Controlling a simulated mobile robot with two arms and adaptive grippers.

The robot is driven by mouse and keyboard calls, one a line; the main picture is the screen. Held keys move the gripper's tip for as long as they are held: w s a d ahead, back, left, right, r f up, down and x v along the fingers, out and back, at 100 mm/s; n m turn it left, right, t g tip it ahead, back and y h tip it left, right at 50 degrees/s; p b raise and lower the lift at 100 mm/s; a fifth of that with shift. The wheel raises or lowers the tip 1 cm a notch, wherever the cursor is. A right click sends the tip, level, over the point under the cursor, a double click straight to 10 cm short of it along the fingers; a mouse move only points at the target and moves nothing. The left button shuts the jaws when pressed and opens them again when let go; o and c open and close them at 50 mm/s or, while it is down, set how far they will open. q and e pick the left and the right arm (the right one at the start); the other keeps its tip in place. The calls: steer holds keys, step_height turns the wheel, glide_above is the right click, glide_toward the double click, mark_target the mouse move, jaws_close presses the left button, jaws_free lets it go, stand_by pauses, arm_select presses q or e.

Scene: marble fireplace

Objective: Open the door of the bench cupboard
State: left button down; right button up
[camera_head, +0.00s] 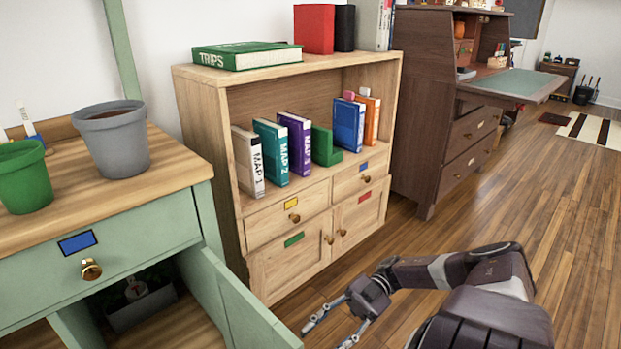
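The green bench (150,235) with a wooden top stands at the left. Its cupboard door (232,300) is swung outward at the bench's right side, and the inside of the cupboard shows with a dark tray and a small item in it. The door's lower part is cut off by the picture edge. My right gripper (326,335) is low, to the right of the door and apart from it. Its fingers are spread with nothing visible between them. My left gripper is not in view.
A grey pot (112,140) and a green pot (24,178) stand on the bench top. A light wooden bookcase (285,82) with books, drawers and small doors stands just beyond the door. A dark wooden desk (420,110) is farther back. Open floor lies at the right.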

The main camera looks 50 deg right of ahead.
steer(key=shift+s+d, duration=0.2)
steer(key=shift+d, duration=1)
